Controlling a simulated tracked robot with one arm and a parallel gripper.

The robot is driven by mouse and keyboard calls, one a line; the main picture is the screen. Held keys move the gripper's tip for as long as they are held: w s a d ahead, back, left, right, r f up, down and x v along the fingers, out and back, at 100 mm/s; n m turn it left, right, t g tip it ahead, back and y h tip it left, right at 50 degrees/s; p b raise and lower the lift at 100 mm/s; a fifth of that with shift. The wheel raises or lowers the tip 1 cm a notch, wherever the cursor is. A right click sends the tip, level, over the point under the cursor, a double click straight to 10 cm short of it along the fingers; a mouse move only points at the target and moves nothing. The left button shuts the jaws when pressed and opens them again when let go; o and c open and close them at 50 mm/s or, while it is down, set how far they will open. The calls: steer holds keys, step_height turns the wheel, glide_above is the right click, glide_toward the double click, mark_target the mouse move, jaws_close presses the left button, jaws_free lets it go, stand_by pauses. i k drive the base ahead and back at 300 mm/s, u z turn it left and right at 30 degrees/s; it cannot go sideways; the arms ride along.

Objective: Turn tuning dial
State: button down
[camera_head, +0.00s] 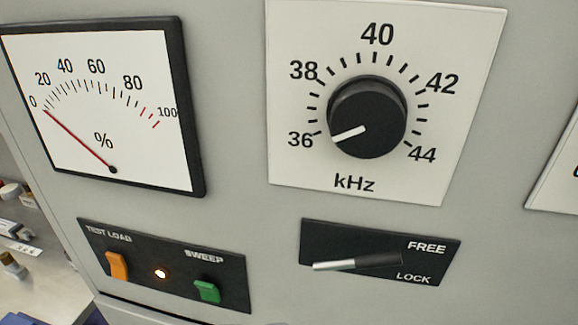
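The tuning dial (367,117) is a round black knob on a white plate (290,180) marked in kHz from 36 to 44. Its white pointer line aims to the lower left, close to the 36 mark. Below it, a black FREE/LOCK plate (320,238) carries a lever (357,261) with a silver tip. The lever lies nearly level, its tip to the left; I cannot tell which setting it is on. My gripper is not in view, and nothing touches the dial.
A % meter (100,110) at the left has its red needle near 0. Below it, a black panel (130,245) holds an orange TEST LOAD switch (117,266), a lit lamp (160,273) and a green SWEEP switch (207,291). Small items lie on a surface at far left.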

mark_target(366, 114)
steer(key=z, duration=0.65)
steer(key=k, duration=1)
steer(key=u, duration=0.65)
steer(key=i, duration=1.05)
